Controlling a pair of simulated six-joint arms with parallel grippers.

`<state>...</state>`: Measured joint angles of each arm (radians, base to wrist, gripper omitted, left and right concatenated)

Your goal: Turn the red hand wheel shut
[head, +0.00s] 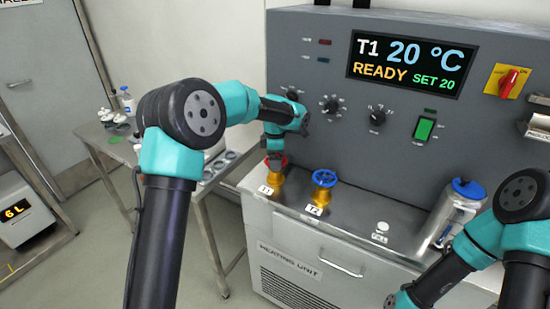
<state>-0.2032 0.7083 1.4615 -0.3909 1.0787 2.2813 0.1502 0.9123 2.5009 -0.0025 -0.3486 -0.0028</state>
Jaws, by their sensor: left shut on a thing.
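The red hand wheel (268,163) sits on a brass valve body (273,180) on the steel ledge, above a small label that seems to read T1. My left gripper (276,159) comes down over the wheel from above and is shut on it. The gripper hides much of the wheel, so its exact turn cannot be told. My right arm shows at the lower right, but its gripper is out of the picture.
A blue hand wheel (325,178) on a second brass valve stands just right. A steel canister with a blue lid (468,189) stands further right on the ledge. The grey control panel (300,75) rises behind; its display (411,64) reads T1 20 °C, READY, SET 20.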

